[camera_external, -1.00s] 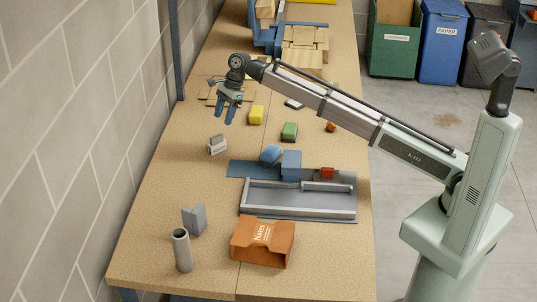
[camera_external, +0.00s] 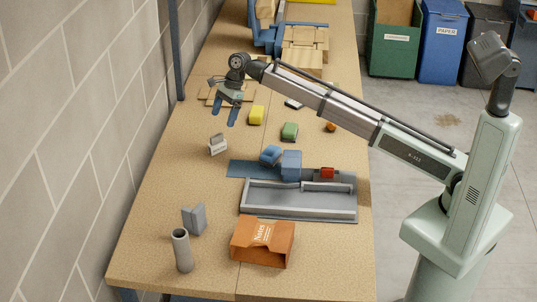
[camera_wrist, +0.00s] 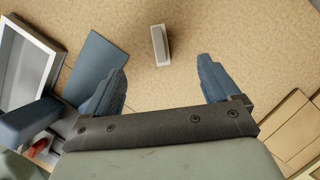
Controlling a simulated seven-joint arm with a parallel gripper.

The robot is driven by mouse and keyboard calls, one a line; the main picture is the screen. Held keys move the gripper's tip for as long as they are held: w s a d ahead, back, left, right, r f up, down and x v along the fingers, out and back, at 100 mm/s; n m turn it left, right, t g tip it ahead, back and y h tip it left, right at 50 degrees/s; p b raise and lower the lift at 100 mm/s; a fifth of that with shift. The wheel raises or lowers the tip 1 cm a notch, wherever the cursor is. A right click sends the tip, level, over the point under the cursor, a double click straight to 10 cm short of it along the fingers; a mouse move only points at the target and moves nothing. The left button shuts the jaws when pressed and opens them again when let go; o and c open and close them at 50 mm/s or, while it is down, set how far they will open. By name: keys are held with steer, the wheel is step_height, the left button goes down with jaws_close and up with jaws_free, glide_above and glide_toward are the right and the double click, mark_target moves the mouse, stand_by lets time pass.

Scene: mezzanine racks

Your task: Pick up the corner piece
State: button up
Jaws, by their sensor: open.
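A grey angled piece (camera_external: 194,219), which looks like the corner piece, stands upright near the front left of the bench, behind a grey tube. A smaller grey-and-white piece (camera_external: 217,144) sits farther back; I cannot tell if it is a corner piece too. This smaller one also shows at the top middle of the wrist view (camera_wrist: 160,45), ahead of the fingers. My gripper (camera_external: 224,116) is open and empty above the bench, behind the smaller piece in the external view. Its spread fingers show in the wrist view (camera_wrist: 162,72), with nothing between them.
A grey tray (camera_external: 300,214) lies at mid-bench, with blue blocks (camera_external: 291,165) and a red block (camera_external: 327,173) by its back edge. An orange box (camera_external: 262,242) and the upright tube (camera_external: 182,250) stand in front. Yellow (camera_external: 257,115) and green (camera_external: 289,131) blocks lie right of my gripper.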

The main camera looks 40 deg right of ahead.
steer(key=s+a+r+n+g, duration=0.1)
steer(key=s+a+n, duration=0.1)
steer(key=s+a, duration=0.6)
steer(key=s+a+r+n, duration=0.1)
steer(key=s+a, duration=0.5)
steer(key=a, duration=0.4)
steer(key=n+g, duration=0.1)
steer(key=n, duration=0.2)
glide_toward(192, 210)
steer(key=x, duration=0.8)
steer(key=w+x, duration=0.1)
steer(key=x, duration=0.3)
steer(key=shift+d+f, duration=0.25)
steer(key=shift+c, duration=0.2)
steer(key=c, duration=1)
